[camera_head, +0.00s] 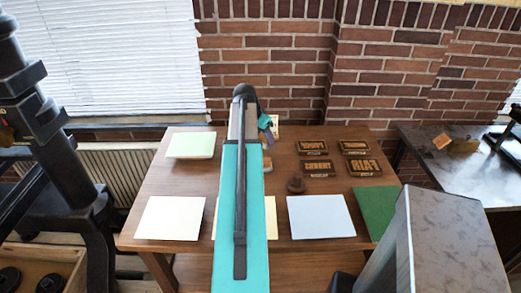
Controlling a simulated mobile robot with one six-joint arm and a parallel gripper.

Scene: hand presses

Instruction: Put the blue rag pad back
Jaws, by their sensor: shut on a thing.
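A pale blue flat pad (320,217) lies on the wooden table, right of my teal arm. It looks like a stack of sheets; I cannot tell whether it is the blue rag pad. My gripper (269,139) is small and mostly hidden at the far end of my arm, over the back middle of the table. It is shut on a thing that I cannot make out. A small brown block (267,166) shows below it, partly behind my arm; I cannot tell whether they touch.
The wooden table (225,190) also bears a pale green pad (190,145), a cream pad (170,217), a yellow pad (271,217) partly behind my arm, a green mat (377,210), several type blocks (319,168) and a brown knob (296,185). A black press (62,130) stands left.

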